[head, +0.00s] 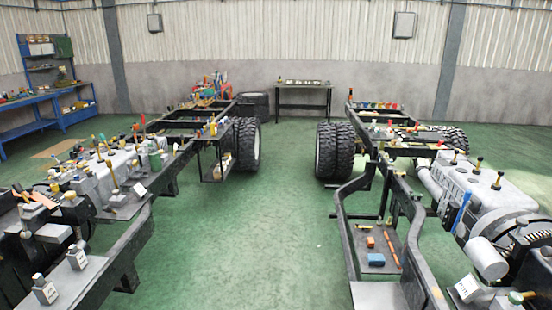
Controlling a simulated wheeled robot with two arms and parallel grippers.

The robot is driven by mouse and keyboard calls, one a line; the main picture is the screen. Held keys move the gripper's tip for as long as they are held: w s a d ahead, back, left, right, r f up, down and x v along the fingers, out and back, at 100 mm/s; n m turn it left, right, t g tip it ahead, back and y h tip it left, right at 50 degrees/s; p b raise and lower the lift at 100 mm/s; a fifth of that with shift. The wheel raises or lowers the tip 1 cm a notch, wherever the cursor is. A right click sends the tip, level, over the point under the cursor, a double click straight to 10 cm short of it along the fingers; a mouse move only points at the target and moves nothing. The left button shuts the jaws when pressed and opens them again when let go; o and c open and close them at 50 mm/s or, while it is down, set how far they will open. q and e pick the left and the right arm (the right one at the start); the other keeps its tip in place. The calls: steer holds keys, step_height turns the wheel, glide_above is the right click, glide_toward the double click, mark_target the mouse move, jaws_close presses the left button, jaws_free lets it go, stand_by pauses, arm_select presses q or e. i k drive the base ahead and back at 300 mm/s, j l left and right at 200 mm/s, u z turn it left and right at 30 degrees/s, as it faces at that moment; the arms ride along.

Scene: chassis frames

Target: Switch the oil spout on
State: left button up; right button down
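Neither of my grippers shows in the head view. I cannot tell for sure which item is the oil spout. Several small upright pieces with yellow and black parts stand on the right engine (474,190), among them one near its back (478,163) and one closer to me (498,179). Similar small upright pieces stand on the left engine (120,172). Two small grey bottles with pale labels stand at the lower left, one in front (45,291) and one behind it (77,258). Whether any spout is on or off is too small to tell.
A long chassis frame stands on each side, the left (150,220) and the right (350,245), with big black tyres (336,152) at the back. Between them the green floor (265,235) is clear. A dark table (303,88) stands by the back wall, a blue workbench (60,112) at far left.

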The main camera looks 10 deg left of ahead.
mark_target(150, 145)
steer(key=i+u, duration=0.15)
steer(key=i, duration=0.35)
steer(key=i+u, duration=0.15)
steer(key=i, duration=0.3)
steer(key=i+u, duration=0.15)
steer(key=i, duration=0.35)
steer(key=i+l+u, duration=0.15)
steer(key=i, duration=0.3)
steer(key=i+l+u, duration=0.15)
steer(key=i, duration=0.35)
steer(key=i+j+u, duration=0.1)
steer(key=i+u, duration=0.2)
steer(key=i, duration=0.35)
steer(key=i+u, duration=0.3)
steer(key=i, duration=0.35)
steer(key=i+j+z, duration=0.3)
steer(key=i, duration=0.4)
steer(key=i+j+z, duration=0.25)
steer(key=i+j, duration=0.35)
